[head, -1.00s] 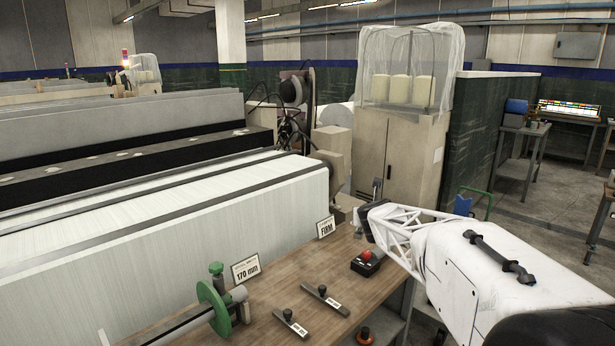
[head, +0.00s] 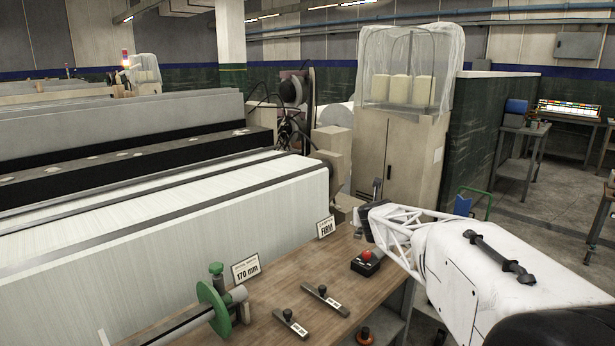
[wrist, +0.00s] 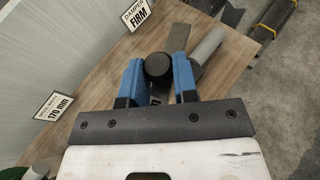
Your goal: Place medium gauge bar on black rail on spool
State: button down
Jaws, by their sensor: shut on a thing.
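My gripper (wrist: 158,82) has its blue fingers closed on the black round knob (wrist: 157,67) of a gauge bar. Its grey metal end (wrist: 181,34) shows beyond the knob; its label is mostly hidden, so I cannot read its size. In the head view, my gripper is largely hidden by my white arm at the table's right side. Two other gauge bars, a shorter one (head: 290,323) and a longer one (head: 325,300), lie on the table, with black knobs and white labels. A green-flanged spool (head: 212,303) is at the table's left. A dark rail (head: 150,208) crosses the white threads behind.
The wooden table (head: 262,300) also holds a red-button box (head: 367,262), a "170 mm" sign (head: 246,269) and a "FIRM" sign (head: 326,228). The white loom side (head: 180,270) borders the table.

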jog(key=shift+d, duration=0.1)
dwell(0.7)
jog(key=shift+d, duration=1.9)
jog(key=n+g+y, duration=0.8)
jog(key=n+y, duration=0.5)
send_over(304, 310)
notch_tip(304, 310, down, 14)
jog(key=shift+f, duration=2.8)
jog(key=shift+f, duration=2.1)
